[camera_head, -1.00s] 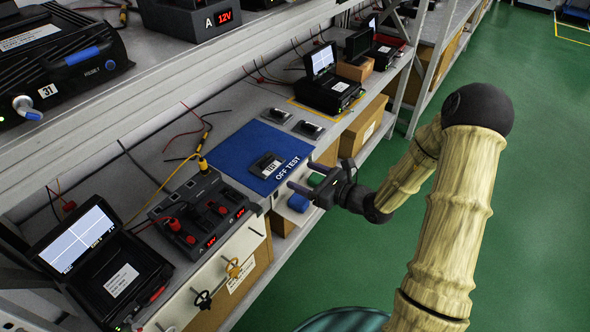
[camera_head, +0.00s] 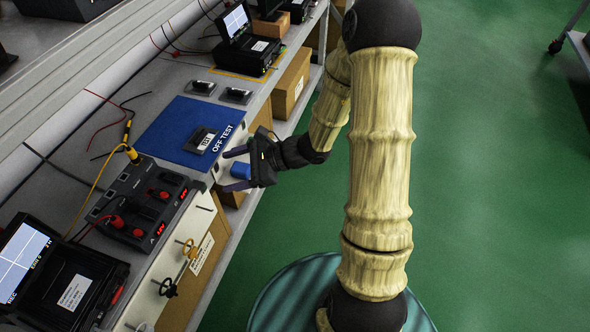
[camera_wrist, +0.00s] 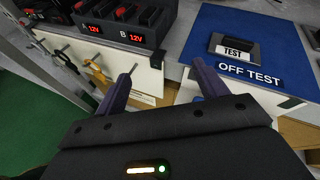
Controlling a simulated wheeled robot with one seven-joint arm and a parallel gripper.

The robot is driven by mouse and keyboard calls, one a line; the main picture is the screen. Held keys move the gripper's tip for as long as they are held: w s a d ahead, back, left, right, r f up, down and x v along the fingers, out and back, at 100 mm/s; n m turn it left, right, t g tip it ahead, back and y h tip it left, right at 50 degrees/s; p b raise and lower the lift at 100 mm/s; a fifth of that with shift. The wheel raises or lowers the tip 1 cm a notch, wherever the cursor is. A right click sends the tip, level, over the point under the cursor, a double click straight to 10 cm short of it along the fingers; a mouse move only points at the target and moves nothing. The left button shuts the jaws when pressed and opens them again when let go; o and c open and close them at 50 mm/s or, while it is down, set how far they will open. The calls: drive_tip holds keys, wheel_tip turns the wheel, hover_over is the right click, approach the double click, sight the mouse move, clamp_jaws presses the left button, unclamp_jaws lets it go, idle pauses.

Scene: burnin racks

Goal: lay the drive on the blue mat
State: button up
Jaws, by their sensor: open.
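The blue mat (camera_head: 168,128), marked OFF TEST, lies flat on the bench. It also shows in the wrist view (camera_wrist: 212,23). A small dark drive (camera_head: 200,140) with a white label lies flat on the mat near its front edge. In the wrist view this drive (camera_wrist: 255,50) shows a label reading TEST. Two similar dark drives, one at the left (camera_head: 203,87) and one at the right (camera_head: 236,95), lie on the bench beyond the mat. My gripper (camera_head: 234,169) is open and empty, in front of the bench edge and beside the mat. Its fingers also show in the wrist view (camera_wrist: 165,68).
A dark power unit (camera_head: 145,203) with red plugs stands left of the mat. An open tester case (camera_head: 75,285) is at the near left, another (camera_head: 245,55) at the far end. Hooks with cable loops (camera_head: 190,250) stick out from the bench front.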

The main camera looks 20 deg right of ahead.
drive_tip(key=s+d+n+g+h, duration=0.45)
drive_tip(key=s+n+h, duration=0.25)
drive_tip(key=s+n, duration=0.35)
drive_tip(key=d+r+n+t+h, duration=0.3)
drive_tip(key=d+n+h, duration=0.3)
drive_tip(key=d+n, duration=0.2)
drive_tip(key=shift+w+d+r, duration=0.15)
drive_tip(key=shift+d+r, duration=0.45)
drive_tip(key=shift+r, duration=0.15)
